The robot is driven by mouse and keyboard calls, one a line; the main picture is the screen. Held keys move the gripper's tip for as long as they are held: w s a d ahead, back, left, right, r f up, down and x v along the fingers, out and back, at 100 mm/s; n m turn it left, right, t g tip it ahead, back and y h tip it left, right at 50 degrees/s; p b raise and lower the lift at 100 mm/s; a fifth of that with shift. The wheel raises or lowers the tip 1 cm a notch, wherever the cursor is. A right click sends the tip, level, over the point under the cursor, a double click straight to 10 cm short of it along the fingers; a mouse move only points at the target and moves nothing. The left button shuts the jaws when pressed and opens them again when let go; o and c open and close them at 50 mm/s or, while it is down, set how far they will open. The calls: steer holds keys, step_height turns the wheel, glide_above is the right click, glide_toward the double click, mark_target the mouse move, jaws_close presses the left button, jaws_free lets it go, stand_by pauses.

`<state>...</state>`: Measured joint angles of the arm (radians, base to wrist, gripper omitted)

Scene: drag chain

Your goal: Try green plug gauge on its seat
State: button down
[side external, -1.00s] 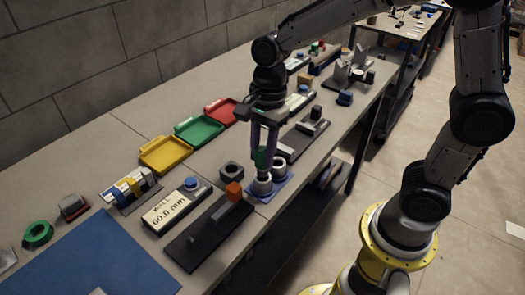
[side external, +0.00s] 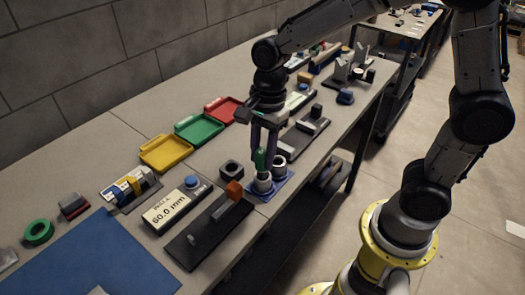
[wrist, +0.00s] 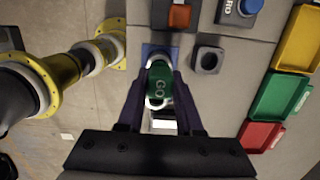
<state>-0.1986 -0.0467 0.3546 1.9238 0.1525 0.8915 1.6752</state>
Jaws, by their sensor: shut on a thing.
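The green plug gauge (side external: 260,160) is upright between the fingers of my gripper (side external: 264,148), which is shut on it. The wrist view shows the gauge's green body (wrist: 158,88) marked "GO". A grey ring seat (side external: 263,185) stands on a blue plate (side external: 285,187) directly below the gauge. I cannot tell whether the gauge's lower end is in this ring or just above it. A second grey ring (side external: 280,163) stands behind it on the same plate.
An orange block (side external: 234,191) on a dark base lies left of the blue plate. A dark hollow block (side external: 231,170) stands behind. Yellow (side external: 165,153), green (side external: 198,129) and red (side external: 221,110) trays line the wall side. The table's front edge is close to the plate.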

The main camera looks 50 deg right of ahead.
mark_target(263, 164)
steer(key=shift+f, duration=1.55)
stand_by(0.9)
steer(key=shift+c, duration=2.4)
jaws_free()
step_height(263, 164, up, 14)
steer(key=d, duration=0.1)
steer(key=shift+d, duration=0.35)
steer(key=shift+f, duration=0.15)
